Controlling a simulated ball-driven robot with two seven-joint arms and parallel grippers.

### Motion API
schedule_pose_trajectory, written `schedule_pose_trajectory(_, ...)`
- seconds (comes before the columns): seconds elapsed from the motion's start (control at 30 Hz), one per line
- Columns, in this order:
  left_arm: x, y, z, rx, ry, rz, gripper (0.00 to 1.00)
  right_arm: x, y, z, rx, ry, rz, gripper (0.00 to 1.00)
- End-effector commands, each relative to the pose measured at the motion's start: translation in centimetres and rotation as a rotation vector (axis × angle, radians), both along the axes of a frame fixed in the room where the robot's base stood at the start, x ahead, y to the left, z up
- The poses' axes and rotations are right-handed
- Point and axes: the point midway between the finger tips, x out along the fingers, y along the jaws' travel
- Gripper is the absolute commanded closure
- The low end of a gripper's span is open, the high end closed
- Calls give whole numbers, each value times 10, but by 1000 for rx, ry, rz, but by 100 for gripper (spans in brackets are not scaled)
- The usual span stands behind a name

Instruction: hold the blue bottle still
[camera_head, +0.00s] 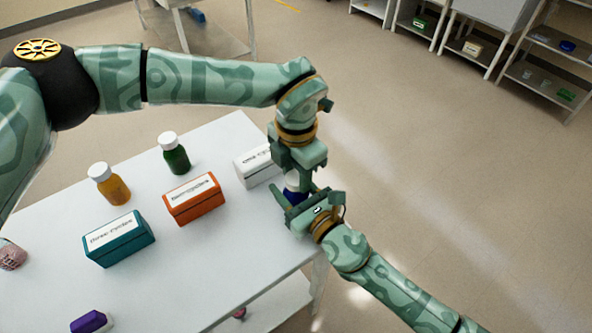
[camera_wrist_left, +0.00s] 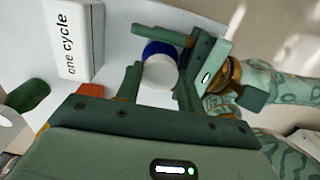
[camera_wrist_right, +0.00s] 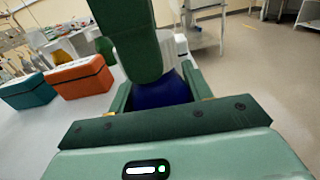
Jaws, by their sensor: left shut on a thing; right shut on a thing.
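The blue bottle with a white cap (camera_wrist_left: 161,73) stands near the table's right edge, mostly hidden by both grippers in the head view (camera_head: 292,193). Its blue body (camera_wrist_right: 160,92) shows between the fingers of my right gripper (camera_head: 298,207), which is shut on it from the side. My left gripper (camera_head: 297,172) comes from above and is shut on the white cap. In the left wrist view, its fingers sit on either side of the cap. The bottle looks upright.
On the white table (camera_head: 205,270) stand a white box (camera_head: 256,166), an orange box (camera_head: 194,199), a teal box (camera_head: 118,239), a green bottle (camera_head: 176,155) and an orange bottle (camera_head: 112,188). A purple thing (camera_head: 90,322) lies at the front. Floor is open to the right.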

Motion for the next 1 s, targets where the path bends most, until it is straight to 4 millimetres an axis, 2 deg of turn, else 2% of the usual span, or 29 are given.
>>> schedule_pose_trajectory(0.4, 1, 0, 0, 2, -3, -1341, 83, 0, 0, -1, -1, 2, 0, 100)
schedule_pose_trajectory(0.6, 1, 0, 0, 2, -2, -1896, 83, 0, 0, -1, -1, 2, 0, 100)
schedule_pose_trajectory(0.67, 1, 0, 0, 1, -3, -2006, 83, 0, 0, -1, -1, 2, 0, 100)
schedule_pose_trajectory(0.8, 1, 0, 0, 1, -4, -2007, 83, -1, 0, -1, -2, 2, 0, 100)
schedule_pose_trajectory(0.83, 1, 0, 0, 1, -4, -2006, 60, -1, 0, -1, -2, 2, 1, 100)
schedule_pose_trajectory(0.9, 1, 0, 0, 0, -3, -2006, 40, -1, 0, -1, -2, 2, 1, 100)
schedule_pose_trajectory(1.0, 0, 0, -1, -1, -3, -2005, 40, -1, 0, -1, -1, 2, 1, 100)
